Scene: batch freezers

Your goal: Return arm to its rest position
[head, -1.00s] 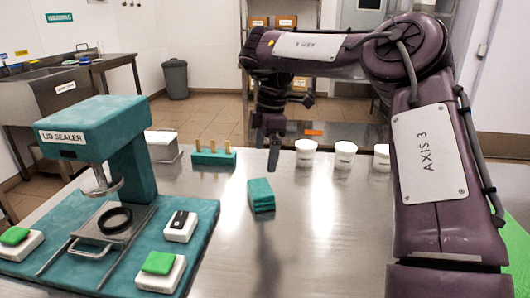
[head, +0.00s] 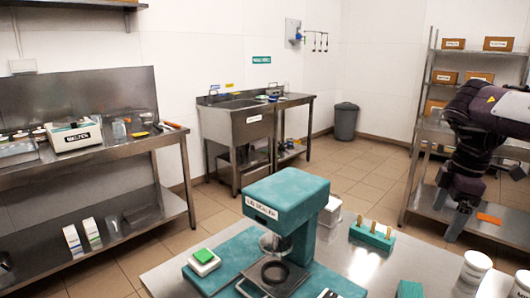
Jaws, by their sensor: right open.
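My right arm (head: 494,106), dark purple, comes in from the right edge of the head view, with most of it cut off by the frame. Its right gripper (head: 456,228) hangs pointing down above the far right part of the steel work table (head: 425,262). The gripper is open, and I see nothing held in it. Its fingers show almost edge-on, apart from the white cups. My left arm and gripper are not in view.
A teal lid sealer (head: 285,195) stands on the table, with a teal peg block (head: 372,234) and white cups (head: 475,267) to its right. A sink (head: 240,125), a steel bench (head: 100,155), a grey bin (head: 346,120) and shelves with boxes (head: 445,77) stand farther back.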

